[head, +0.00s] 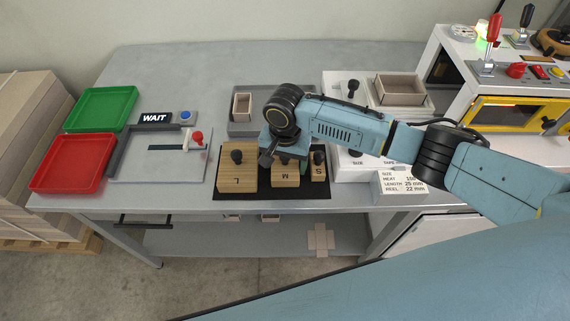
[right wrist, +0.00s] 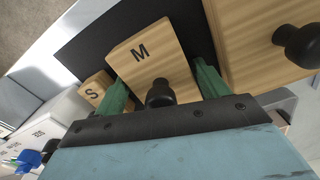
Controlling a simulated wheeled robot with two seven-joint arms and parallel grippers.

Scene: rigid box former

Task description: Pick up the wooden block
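Three wooden blocks with dark knobs lie on a black mat (head: 256,194): L (head: 237,178), M (head: 286,178) and S (head: 319,171). My right gripper (head: 283,159) is over the back part of block M. In the right wrist view its two green fingers (right wrist: 160,74) are apart, one by each side of block M (right wrist: 150,58), with the knob (right wrist: 160,92) between them. I cannot tell whether they touch the block. Block S (right wrist: 94,88) and block L (right wrist: 255,45) flank it. My left gripper is not in view.
Left of the mat are a plate with a red knob (head: 197,137), a WAIT sign (head: 155,118), a green tray (head: 100,108) and a red tray (head: 72,162). A grey tray (head: 241,128) lies behind. White machines (head: 375,160) stand to the right.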

